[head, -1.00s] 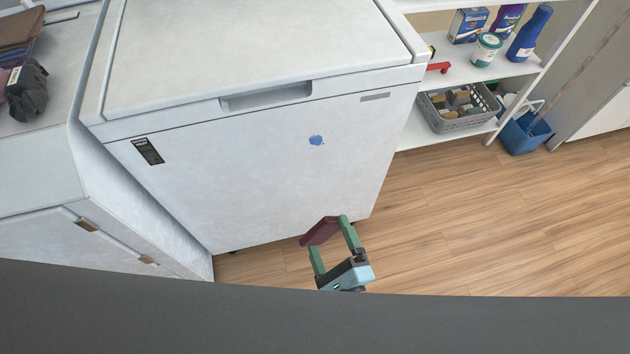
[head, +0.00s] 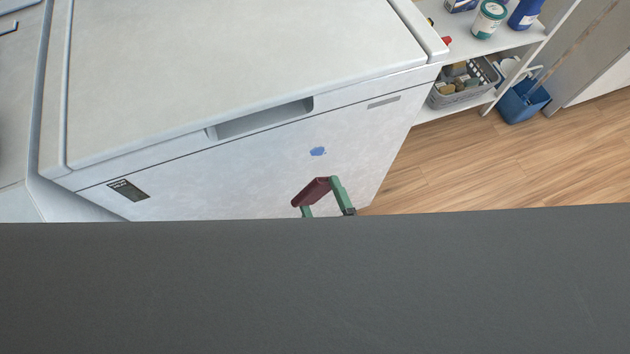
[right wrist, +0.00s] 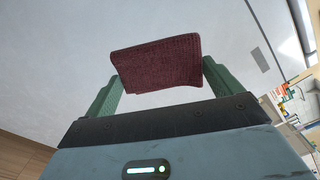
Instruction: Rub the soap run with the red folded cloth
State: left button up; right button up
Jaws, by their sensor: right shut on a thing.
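The red folded cloth (head: 312,191) is dark red and held between the green fingers of my right gripper (head: 321,193), in front of the white chest freezer's lower front. In the right wrist view the cloth (right wrist: 157,64) spans between both fingertips of the gripper (right wrist: 158,75). The soap run (head: 318,151) is a small blue patch on the freezer's front face, above the cloth in the head view. The cloth appears apart from the patch. The soap run does not show in the right wrist view. My left gripper is not in view.
The white freezer (head: 240,70) fills the middle, with a recessed handle (head: 265,118). At the right stands a white shelf (head: 450,105) with bottles and a grey basket (head: 465,85). A blue bucket (head: 522,103) is on the wooden floor.

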aim_at(304, 157)
jog(key=shift+w, duration=0.1)
jog(key=shift+w+a, duration=0.15)
jog(key=shift+w, duration=0.15)
jog(key=shift+b+x, duration=0.3)
jog(key=shift+x, duration=0.9)
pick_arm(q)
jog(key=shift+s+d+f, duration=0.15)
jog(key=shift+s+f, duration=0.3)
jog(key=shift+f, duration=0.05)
pick_arm(e)
jog(key=shift+x, duration=1.25)
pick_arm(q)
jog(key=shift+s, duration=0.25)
pick_arm(e)
jog(key=shift+w+a, duration=0.1)
jog(key=shift+w, duration=0.3)
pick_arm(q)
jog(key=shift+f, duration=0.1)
pick_arm(e)
jog(key=shift+w+a, duration=0.2)
jog(key=shift+w, duration=0.25)
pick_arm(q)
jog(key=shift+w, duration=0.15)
